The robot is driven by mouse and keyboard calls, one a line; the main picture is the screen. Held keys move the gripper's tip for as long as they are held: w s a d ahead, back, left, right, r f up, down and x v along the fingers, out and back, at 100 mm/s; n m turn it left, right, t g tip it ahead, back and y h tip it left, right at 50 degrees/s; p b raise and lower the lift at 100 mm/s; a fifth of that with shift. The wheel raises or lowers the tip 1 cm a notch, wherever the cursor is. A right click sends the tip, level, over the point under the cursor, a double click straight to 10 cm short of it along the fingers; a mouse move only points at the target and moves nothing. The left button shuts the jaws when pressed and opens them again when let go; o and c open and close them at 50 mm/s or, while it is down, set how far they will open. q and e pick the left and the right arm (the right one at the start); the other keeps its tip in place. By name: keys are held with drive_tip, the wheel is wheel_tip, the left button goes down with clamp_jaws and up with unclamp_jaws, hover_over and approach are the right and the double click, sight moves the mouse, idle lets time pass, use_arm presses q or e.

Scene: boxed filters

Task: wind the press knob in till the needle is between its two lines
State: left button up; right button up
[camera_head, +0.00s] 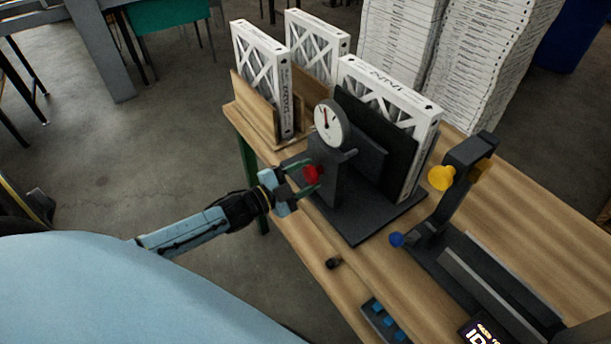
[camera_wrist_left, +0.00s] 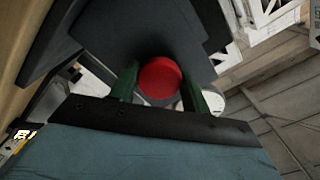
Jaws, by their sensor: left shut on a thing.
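The red press knob (camera_head: 312,174) is on the near side of the dark press (camera_head: 345,205). My left gripper (camera_head: 306,178) is at the knob, and its green fingers are shut on it. In the left wrist view the knob (camera_wrist_left: 159,78) sits between the two green fingertips (camera_wrist_left: 160,88). The round white gauge (camera_head: 329,124) is on top of the press post. A dark needle points roughly up, with a red mark near it; the two lines are too small to tell. A boxed filter (camera_head: 415,105) stands upright in the press behind a dark plate. My right gripper is not in view.
Two more white filters (camera_head: 262,62) stand in a wooden rack (camera_head: 252,108) at the back left. A small tray with blue pieces (camera_head: 383,319) lies at the front edge.

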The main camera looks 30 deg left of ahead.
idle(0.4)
use_arm(q)
drive_tip(key=o, duration=1)
drive_tip(key=shift+s, duration=0.1)
drive_tip(key=b+v, duration=0.1)
drive_tip(key=v, duration=1.2)
drive_tip(key=shift+s+a, duration=0.1)
drive_tip(key=s+a+f+n+g+y+b, duration=0.1)
drive_tip(key=s+f+n+g+y+b, duration=0.25)
drive_tip(key=f, duration=1.15)
drive_tip(key=s+a+f+n+g+y+b, duration=0.25)
drive_tip(key=s+f+n, duration=0.2)
drive_tip(key=f, duration=1.05)
drive_tip(key=s+d+f+n+g+b, duration=0.1)
drive_tip(key=s+d+f+g, duration=0.2)
drive_tip(key=s+f, duration=0.4)
drive_tip(key=s+d+f+n+g+b, duration=0.2)
drive_tip(key=s+d+f+g, duration=0.1)
drive_tip(key=s+d+f, duration=0.2)
drive_tip(key=s+d+f+n+g+b, duration=0.1)
drive_tip(key=s+d+f, duration=0.4)
drive_tip(key=s+f, duration=0.5)
drive_tip(key=shift+s+d+f+g+y+b, duration=0.1)
drive_tip(key=shift+s+g+y+b, duration=0.35)
drive_tip(key=shift+s+g, duration=0.7)
